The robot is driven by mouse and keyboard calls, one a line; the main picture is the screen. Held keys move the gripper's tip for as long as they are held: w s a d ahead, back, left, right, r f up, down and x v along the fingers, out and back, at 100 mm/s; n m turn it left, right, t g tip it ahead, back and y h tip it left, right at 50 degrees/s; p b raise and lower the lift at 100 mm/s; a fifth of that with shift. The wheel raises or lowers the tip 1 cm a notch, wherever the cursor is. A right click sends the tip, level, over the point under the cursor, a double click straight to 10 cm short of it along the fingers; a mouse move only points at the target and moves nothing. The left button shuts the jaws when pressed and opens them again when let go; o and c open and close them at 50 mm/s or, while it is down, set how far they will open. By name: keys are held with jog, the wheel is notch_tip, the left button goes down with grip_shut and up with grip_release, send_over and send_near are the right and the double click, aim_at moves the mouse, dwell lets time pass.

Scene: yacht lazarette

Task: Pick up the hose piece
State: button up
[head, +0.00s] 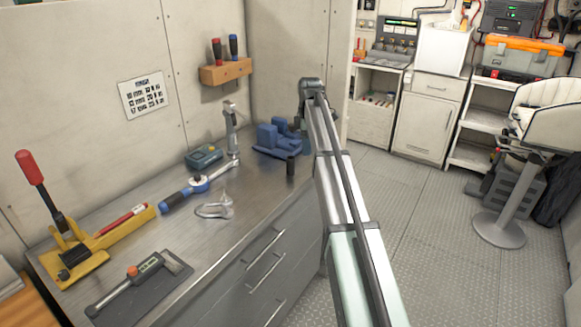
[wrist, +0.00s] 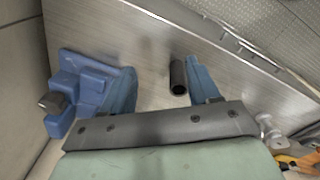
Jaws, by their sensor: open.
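The hose piece is a short black tube (head: 291,165) standing upright on the metal bench top near its front edge. In the wrist view the hose piece (wrist: 178,77) shows its dark open end, between my two blue fingers and close beside the right one. My gripper (wrist: 160,65) is open, with bench surface visible between the fingers. I cannot tell whether the right finger touches the tube. In the head view my arm hides most of the gripper.
A blue vise (head: 272,140) stands behind the hose piece; it also shows left of my fingers in the wrist view (wrist: 80,88). Bare bench surrounds the tube's front.

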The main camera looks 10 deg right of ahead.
aim_at(291, 157)
jog(key=a+r+n, duration=0.2)
jog(key=a+r, duration=0.3)
jog(key=r, duration=0.1)
jog(key=shift+g, duration=0.3)
notch_tip(291, 157, down, 8)
jog(key=shift+f, duration=0.2)
jog(key=shift+s+a+f, duration=0.15)
jog(key=shift+f, duration=1.2)
jog(key=shift+s+a+f, duration=0.1)
jog(key=shift+f, duration=1.25)
jog(key=shift+c, duration=0.2)
jog(key=c, duration=1.1)
